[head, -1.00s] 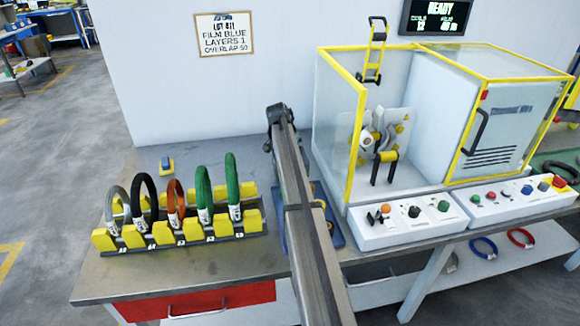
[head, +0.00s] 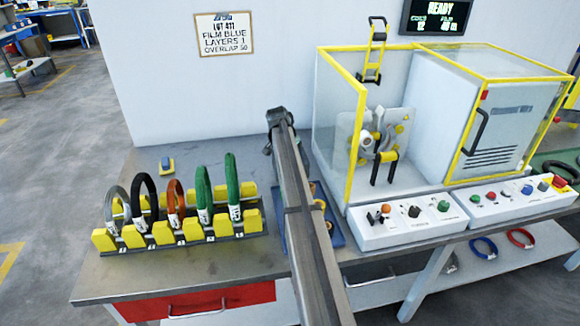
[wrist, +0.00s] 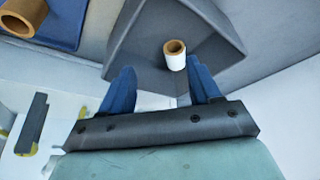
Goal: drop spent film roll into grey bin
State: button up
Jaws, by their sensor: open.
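The spent film roll (wrist: 175,56), a short white roll with a brown core, shows in the wrist view against the inside of the grey bin (wrist: 225,32). It lies just past my gripper (wrist: 164,87), between the line of the two blue fingers. The fingers are spread wide and do not touch the roll. I cannot tell whether the roll rests on the bin floor or is still in the air. In the head view my arm hides the bin and the roll, and my fingers cannot be made out.
A larger brown core (wrist: 20,14) lies on a blue mat (wrist: 66,22) in the wrist view. In the head view, a yellow rack (head: 180,235) with several coils stands left of my arm. A yellow-framed wrapping machine (head: 385,150) and control boxes (head: 405,218) stand right.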

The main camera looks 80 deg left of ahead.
jog(key=v, duration=1.3)
jog(key=shift+r, duration=0.4)
jog(key=shift+s+d, duration=0.1)
